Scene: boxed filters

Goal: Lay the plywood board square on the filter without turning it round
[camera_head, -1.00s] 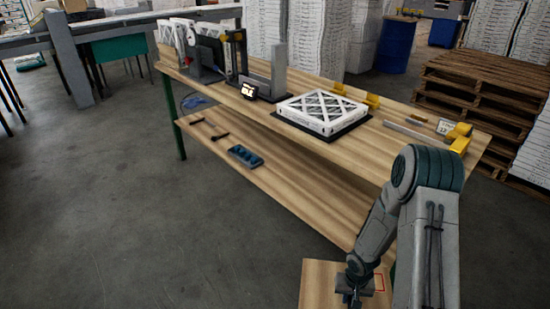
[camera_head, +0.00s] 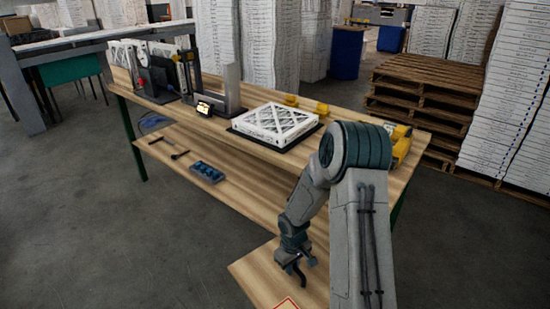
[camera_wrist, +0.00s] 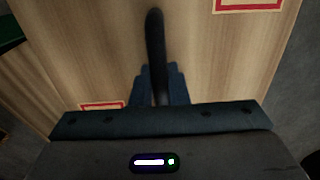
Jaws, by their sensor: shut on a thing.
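The plywood board (camera_head: 262,277) is a pale wooden sheet at the bottom of the head view, in front of the workbench. A red-edged label shows at its near edge. My gripper (camera_head: 296,268) is over the board. In the wrist view my gripper (camera_wrist: 160,90) is shut on a dark handle (camera_wrist: 155,40) that stands against the board, and two red-framed labels show on the wood. The filter (camera_head: 275,121) is a white square frame with a crossed lattice top. It lies on a dark base on the bench top, beyond the board and apart from it.
The workbench (camera_head: 225,205) has a lower shelf with a blue tray (camera_head: 206,172) on it. Yellow blocks (camera_head: 322,108) sit by the filter, and a small display (camera_head: 204,107) and upright fixture stand left of it. Wooden pallets (camera_head: 425,95) stand behind at right.

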